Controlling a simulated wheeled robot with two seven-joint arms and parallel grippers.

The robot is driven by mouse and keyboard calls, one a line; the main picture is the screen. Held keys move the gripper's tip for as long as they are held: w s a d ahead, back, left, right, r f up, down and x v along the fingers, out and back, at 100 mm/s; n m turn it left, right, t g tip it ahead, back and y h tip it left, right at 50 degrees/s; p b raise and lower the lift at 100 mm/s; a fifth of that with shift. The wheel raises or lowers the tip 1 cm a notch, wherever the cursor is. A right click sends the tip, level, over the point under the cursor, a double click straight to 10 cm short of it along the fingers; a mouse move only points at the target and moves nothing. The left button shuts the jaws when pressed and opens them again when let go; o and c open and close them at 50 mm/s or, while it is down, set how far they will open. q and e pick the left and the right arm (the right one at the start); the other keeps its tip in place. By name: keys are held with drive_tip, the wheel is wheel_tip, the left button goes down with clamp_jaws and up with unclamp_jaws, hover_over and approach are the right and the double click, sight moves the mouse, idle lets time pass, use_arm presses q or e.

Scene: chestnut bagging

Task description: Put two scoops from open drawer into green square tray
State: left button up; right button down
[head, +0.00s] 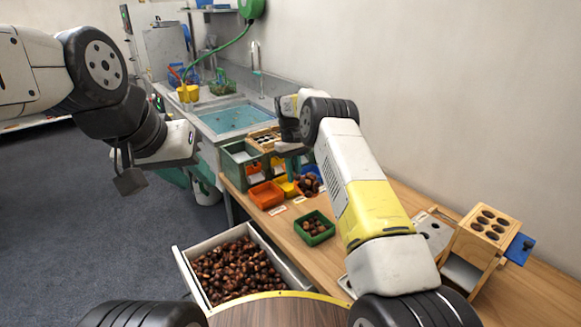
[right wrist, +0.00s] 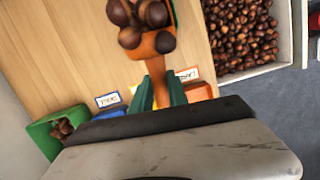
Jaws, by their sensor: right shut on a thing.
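My right gripper (right wrist: 160,92) is shut on the handle of an orange scoop (right wrist: 150,50). Several chestnuts (right wrist: 140,13) show at the scoop's head in the right wrist view, with a green rim just behind them. In the head view my right gripper (head: 293,165) is above the small bins. The green square tray (head: 302,236) stands on the wooden counter with some chestnuts in it. The open drawer (head: 187,273) is full of chestnuts; it also shows in the right wrist view (right wrist: 287,45). My left gripper (head: 130,172) hangs at the left, its jaw opening unclear.
An orange bin (head: 266,195) and other small coloured bins with labels line the counter. A green bin (right wrist: 42,138) holds chestnuts. A wooden stand (head: 487,222) is at the right. A sink (head: 232,118) is at the back. Floor at the left is free.

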drive_tip(key=shift+w+a, duration=0.15)
drive_tip(key=shift+s+d+t+y, duration=0.15)
drive_tip(key=shift+s+t+y, duration=0.15)
drive_tip(key=shift+t, duration=0.35)
drive_tip(key=shift+s+d+t+y, duration=0.1)
drive_tip(key=shift+s+t+y, duration=0.1)
drive_tip(key=shift+t+y, duration=0.35)
drive_tip(key=shift+s+d+r+t, duration=0.1)
drive_tip(key=shift+s+t, duration=0.05)
drive_tip(key=shift+t, duration=0.35)
drive_tip(key=s+r+t+y, duration=0.1)
drive_tip(key=s+d+r+t, duration=0.1)
drive_tip(key=r+t, duration=0.1)
drive_tip(key=s+d+r+t+y, duration=0.1)
drive_tip(key=s, duration=0.1)
drive_tip(key=shift+d+r+t+y, duration=0.15)
drive_tip(key=shift+r+t+y, duration=0.15)
drive_tip(key=shift+t+y, duration=0.1)
drive_tip(key=shift+s+d+r+t+y, duration=0.25)
drive_tip(key=shift+s+r+t, duration=0.15)
drive_tip(key=shift+t, duration=0.2)
drive_tip(key=shift+s+d+r+t+y, duration=0.2)
drive_tip(key=shift+s+d+t+y, duration=0.2)
drive_tip(key=shift+s+t, duration=0.3)
drive_tip(key=shift+s+r+t, duration=0.3)
drive_tip(key=shift+s, duration=0.05)
drive_tip(key=shift+w, duration=0.1)
